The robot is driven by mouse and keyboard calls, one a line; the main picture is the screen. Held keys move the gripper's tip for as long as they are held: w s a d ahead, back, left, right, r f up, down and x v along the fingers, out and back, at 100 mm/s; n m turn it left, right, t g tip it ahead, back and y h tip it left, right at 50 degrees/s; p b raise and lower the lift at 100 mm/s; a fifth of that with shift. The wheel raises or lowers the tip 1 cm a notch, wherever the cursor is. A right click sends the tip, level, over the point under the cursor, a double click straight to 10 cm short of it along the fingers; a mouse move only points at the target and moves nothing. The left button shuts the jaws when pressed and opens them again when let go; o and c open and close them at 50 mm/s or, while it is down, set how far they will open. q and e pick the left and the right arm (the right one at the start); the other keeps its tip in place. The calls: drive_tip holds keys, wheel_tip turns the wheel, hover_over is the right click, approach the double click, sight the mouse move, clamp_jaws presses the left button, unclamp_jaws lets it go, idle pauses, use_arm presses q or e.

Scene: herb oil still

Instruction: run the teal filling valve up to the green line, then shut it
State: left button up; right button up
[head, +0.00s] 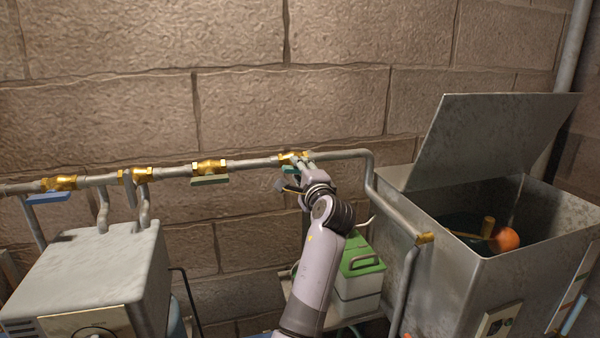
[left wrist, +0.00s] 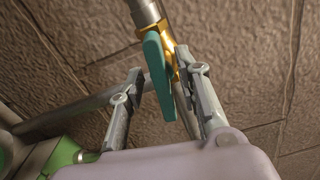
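The teal valve lever (left wrist: 158,72) sits on a brass valve body (left wrist: 171,45) in the left wrist view. In the head view the brass valve (head: 291,157) is on the wall pipe, with a bit of teal lever (head: 289,169) showing beside my left gripper (head: 291,183). In the left wrist view my left gripper (left wrist: 164,92) is open, its two fingers apart on either side of the lever; contact cannot be told. An open metal tank (head: 440,262) at the right holds an orange float ball (head: 505,239). I cannot make out a green line. My right gripper is out of view.
Other valves on the same pipe (head: 250,163) have a blue lever (head: 46,198) and an olive-green lever (head: 210,180). A grey metal box (head: 85,265) stands at the left. A green-lidded box (head: 360,258) stands behind my arm. The tank's lid (head: 490,135) is raised.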

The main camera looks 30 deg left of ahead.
use_arm(q)
drive_tip(key=v, duration=1.2)
idle(6.8)
